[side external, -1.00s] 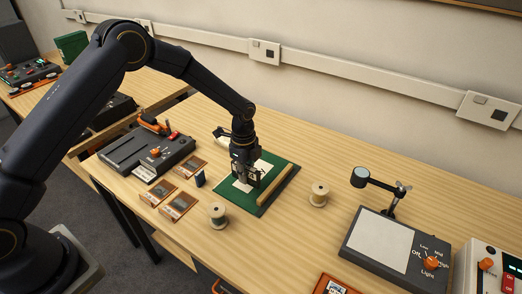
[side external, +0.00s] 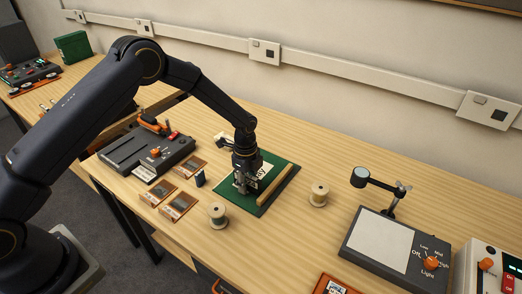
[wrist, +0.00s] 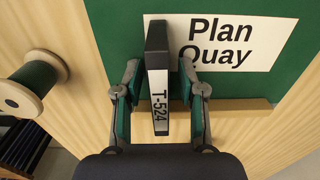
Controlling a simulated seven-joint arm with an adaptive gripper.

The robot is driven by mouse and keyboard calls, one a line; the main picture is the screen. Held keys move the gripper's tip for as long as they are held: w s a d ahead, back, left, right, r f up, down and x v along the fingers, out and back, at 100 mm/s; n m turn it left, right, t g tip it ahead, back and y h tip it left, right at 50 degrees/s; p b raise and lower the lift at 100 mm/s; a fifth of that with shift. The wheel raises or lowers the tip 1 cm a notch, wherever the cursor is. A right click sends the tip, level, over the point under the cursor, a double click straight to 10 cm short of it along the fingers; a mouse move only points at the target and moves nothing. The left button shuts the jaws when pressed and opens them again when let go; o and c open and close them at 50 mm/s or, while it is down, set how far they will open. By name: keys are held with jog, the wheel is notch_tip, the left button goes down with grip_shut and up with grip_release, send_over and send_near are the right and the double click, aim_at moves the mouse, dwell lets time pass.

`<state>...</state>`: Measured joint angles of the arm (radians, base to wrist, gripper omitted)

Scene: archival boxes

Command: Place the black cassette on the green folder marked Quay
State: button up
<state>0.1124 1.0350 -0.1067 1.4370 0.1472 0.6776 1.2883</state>
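The black cassette (wrist: 157,36) stands on its narrow edge between my fingers in the wrist view, its white T-524 label towards the camera. It is over the green folder (wrist: 240,85), left of the white "Plan Quay" label (wrist: 238,42) and partly overlapping it in the picture. My gripper (wrist: 160,75) has a finger on each side of the cassette, with narrow gaps visible, so it looks open. In the side view my gripper (side external: 242,188) is low over the left part of the folder (side external: 262,207). The cassette is hard to make out there, and its bottom contact is hidden.
A wooden strip (side external: 276,185) lies along the folder's right edge. Thread spools stand in front (side external: 217,214) and right (side external: 319,194) of the folder. Small flat cases (side external: 178,206) and a small dark blue upright item (side external: 200,179) are at its left. Bare table lies behind.

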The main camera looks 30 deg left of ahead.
notch_tip(320, 180, up, 12)
jog(key=s+a+r+n+t, duration=0.2)
jog(key=s+a+r+n, duration=0.15)
jog(key=s+r, duration=0.45)
jog(key=s+a+r+n+t, duration=0.15)
jog(key=s+r+n, duration=0.35)
jog(key=r, duration=0.6)
jog(key=s+a+r+n+t, duration=0.1)
jog(key=s+n, duration=0.3)
jog(key=s, duration=0.4)
jog(key=s+a+n+t, duration=0.1)
jog(key=s+a+n, duration=0.2)
jog(key=s+n, duration=0.2)
jog(key=s, duration=0.3)
jog(key=shift+r, duration=0.4)
